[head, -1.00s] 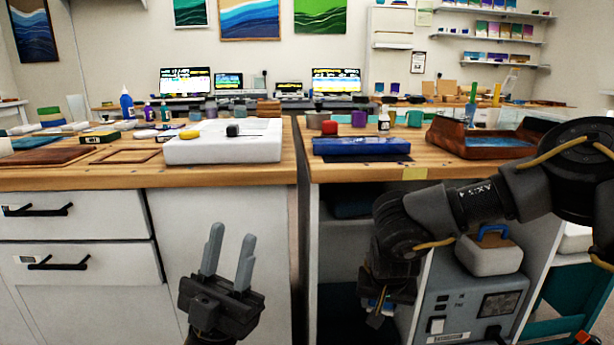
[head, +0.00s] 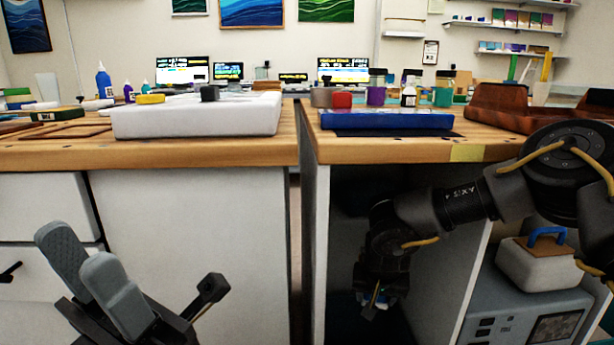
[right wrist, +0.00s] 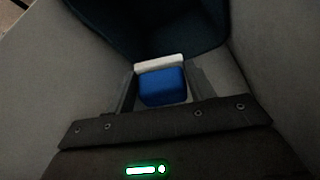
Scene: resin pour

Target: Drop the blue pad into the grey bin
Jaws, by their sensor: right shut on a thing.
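The blue pad (right wrist: 162,87), with a white strip along its far edge, is clamped between the fingers of my right gripper (head: 370,303). In the head view this gripper hangs low in front of the open cabinet bay, and only a small blue-white bit of the pad shows. In the right wrist view a dark blue-grey bin-like shape (right wrist: 150,28) lies just beyond the pad; I cannot tell whether the pad is over its opening. My left gripper (head: 75,250) is empty, fingers apart, low in front of the white cabinet.
Two wooden worktops stand at the back with a gap between them. A white slab (head: 198,115) lies on the left one; a blue slab (head: 387,119) and a brown tray (head: 500,108) are on the right one. A grey machine (head: 525,315) stands right of the open bay.

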